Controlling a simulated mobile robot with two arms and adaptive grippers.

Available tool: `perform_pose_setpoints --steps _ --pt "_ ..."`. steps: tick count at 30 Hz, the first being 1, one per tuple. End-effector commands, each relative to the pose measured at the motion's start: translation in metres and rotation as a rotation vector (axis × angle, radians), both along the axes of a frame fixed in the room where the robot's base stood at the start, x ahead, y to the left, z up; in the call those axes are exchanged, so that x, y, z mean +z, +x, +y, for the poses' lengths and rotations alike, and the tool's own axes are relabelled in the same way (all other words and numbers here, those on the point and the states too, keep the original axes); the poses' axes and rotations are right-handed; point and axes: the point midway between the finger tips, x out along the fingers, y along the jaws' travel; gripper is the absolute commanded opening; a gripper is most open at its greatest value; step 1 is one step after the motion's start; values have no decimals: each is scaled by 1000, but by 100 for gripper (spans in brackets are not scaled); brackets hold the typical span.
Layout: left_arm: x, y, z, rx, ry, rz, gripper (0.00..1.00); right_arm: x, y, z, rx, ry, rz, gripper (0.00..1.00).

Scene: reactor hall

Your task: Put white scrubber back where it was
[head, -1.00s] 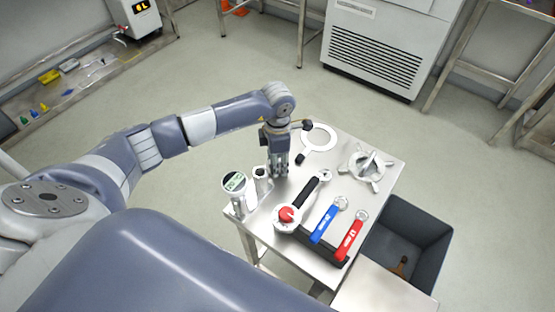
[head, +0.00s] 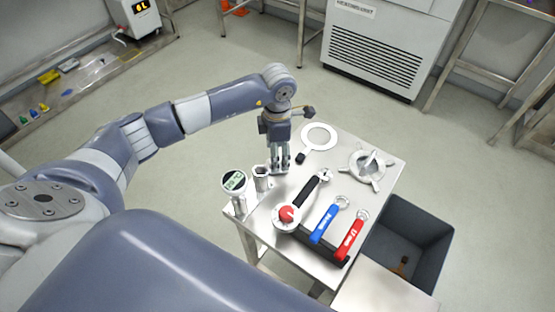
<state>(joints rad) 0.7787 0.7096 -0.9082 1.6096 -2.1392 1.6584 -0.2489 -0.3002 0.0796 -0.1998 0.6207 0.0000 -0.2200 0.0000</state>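I cannot pick out a white scrubber with certainty. A small pale block (head: 70,65) lies on the low metal bench at the far left, too small to identify. My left gripper (head: 279,170) points down over the small metal table (head: 326,179), close to its left edge. Its two fingers are close together; I cannot tell whether anything is between them. A small metal cylinder (head: 261,178) stands just left of the fingers. My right gripper is not in view.
A dark bin (head: 432,225) stands right of the table.

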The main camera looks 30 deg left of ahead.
Motion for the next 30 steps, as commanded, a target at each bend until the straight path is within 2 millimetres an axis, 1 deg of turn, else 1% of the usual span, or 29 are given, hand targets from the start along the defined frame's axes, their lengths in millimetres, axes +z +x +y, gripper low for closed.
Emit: perform_pose_setpoints --steps 1,6,9,12,18,30 --pt "12 2 1 -1 2 -7 61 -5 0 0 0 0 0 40" --pt "47 1 0 0 1 -6 61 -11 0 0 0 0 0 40" --pt "63 1 0 -1 0 -5 61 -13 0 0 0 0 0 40" --pt "74 1 0 1 0 -4 61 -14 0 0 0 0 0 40" --pt "81 0 0 0 0 0 61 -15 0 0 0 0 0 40" --pt "80 0 0 0 0 0 61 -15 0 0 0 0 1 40"
